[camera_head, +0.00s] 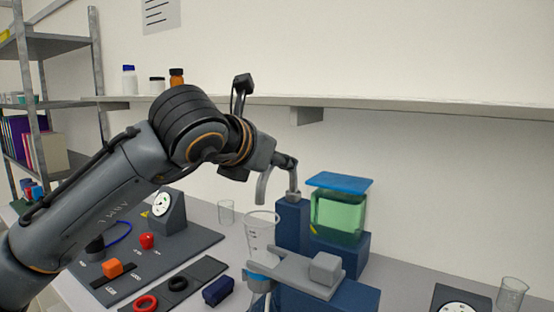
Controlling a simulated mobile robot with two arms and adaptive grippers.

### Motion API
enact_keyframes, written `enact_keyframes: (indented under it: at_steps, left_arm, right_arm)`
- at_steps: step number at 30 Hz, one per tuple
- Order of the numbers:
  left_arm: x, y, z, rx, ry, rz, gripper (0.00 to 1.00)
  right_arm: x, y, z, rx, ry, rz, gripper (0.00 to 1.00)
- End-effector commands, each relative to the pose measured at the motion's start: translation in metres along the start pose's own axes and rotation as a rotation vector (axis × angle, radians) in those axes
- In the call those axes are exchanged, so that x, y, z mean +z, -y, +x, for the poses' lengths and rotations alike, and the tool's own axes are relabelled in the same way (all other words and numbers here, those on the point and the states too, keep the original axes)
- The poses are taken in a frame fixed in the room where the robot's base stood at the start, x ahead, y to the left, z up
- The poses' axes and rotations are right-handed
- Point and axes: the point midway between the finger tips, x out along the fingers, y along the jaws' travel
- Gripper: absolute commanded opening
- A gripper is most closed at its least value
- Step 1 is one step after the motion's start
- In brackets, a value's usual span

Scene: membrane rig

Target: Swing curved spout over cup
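The curved spout (263,186) is a grey bent tube on a post on a dark blue block (292,222). Its free end points down and, in this view, appears just above the rim of a clear graduated cup (260,232). I cannot tell the depth between them. My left gripper (284,160) is at the upper part of the spout, near the post. The wrist and dark links hide its fingers, so I cannot tell whether it grips or only touches the spout. My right gripper is not in view.
A green-liquid tank with a blue lid (340,183) stands right of the spout. A grey lever-like plate (295,272) with a block lies in front. A control board (195,243) with a gauge and knobs is at left. A shelf (400,108) runs along the wall.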

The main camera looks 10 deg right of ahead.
Motion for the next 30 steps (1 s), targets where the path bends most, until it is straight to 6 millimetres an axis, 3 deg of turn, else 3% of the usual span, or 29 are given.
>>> enact_keyframes:
  at_steps: [9,15,21,30]
  left_arm:
    - [0.001,-0.002,-0.067,0.005,0.004,0.002,0.38]
    - [0.001,-0.002,-0.098,0.004,0.003,0.001,0.38]
    - [0.0,-0.002,-0.108,0.004,0.003,0.0,0.38]
    - [0.0,-0.002,-0.108,0.003,0.002,0.0,0.38]
  right_arm:
    - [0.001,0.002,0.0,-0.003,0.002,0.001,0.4]
    - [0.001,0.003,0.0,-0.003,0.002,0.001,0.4]
    - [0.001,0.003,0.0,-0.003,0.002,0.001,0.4]
    - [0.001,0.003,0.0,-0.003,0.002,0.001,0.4]
